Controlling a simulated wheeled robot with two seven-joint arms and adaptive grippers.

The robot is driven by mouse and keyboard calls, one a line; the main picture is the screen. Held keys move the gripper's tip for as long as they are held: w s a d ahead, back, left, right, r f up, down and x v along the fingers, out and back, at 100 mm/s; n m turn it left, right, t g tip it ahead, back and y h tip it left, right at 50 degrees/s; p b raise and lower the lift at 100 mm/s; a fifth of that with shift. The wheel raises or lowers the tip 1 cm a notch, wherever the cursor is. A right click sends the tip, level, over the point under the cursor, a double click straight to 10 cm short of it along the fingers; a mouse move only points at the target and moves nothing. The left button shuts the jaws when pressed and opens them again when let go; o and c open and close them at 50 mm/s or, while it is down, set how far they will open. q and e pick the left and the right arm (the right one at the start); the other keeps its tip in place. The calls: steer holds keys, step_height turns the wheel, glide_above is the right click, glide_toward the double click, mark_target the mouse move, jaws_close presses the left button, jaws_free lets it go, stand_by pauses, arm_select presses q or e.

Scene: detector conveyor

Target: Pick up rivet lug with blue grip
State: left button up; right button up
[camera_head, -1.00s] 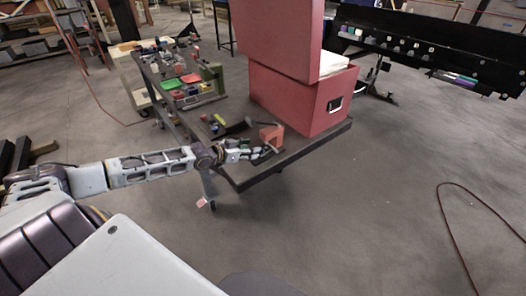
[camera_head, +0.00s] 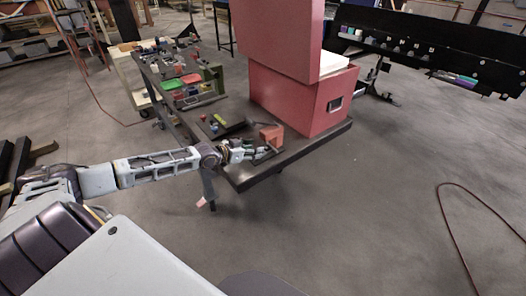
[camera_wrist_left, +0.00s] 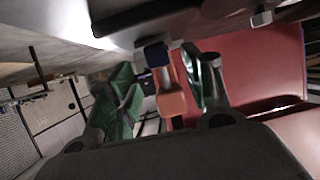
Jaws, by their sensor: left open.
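My left gripper (camera_head: 262,152) reaches over the front edge of the dark cart, close beside a small orange-red block (camera_head: 271,134). In the left wrist view my left gripper (camera_wrist_left: 160,72) is open, with its green-padded fingers apart. Between and beyond the fingers is a piece with a dark blue end (camera_wrist_left: 155,54); it looks like the blue grip of the rivet lug. The orange-red block (camera_wrist_left: 171,104) lines up with it there. I cannot tell whether either finger touches the piece. In the head view the lug is too small to make out. My right gripper is out of view.
A large red case (camera_head: 300,100) with a raised lid stands on the cart (camera_head: 245,176), just behind the block. A dark tray (camera_head: 216,125) with small items lies left of it. Red and green bins (camera_head: 183,86) stand farther back. The floor at right is mostly clear, with a red cable (camera_head: 455,225).

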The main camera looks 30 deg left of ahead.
arm_select(q)
steer(key=shift+x, duration=1.1)
steer(key=shift+w+d+f, duration=0.1)
steer(key=shift+w+f, duration=0.15)
steer(key=shift+w, duration=0.15)
steer(key=c, duration=1)
steer(key=shift+o, duration=0.2)
steer(key=shift+s+r, duration=0.1)
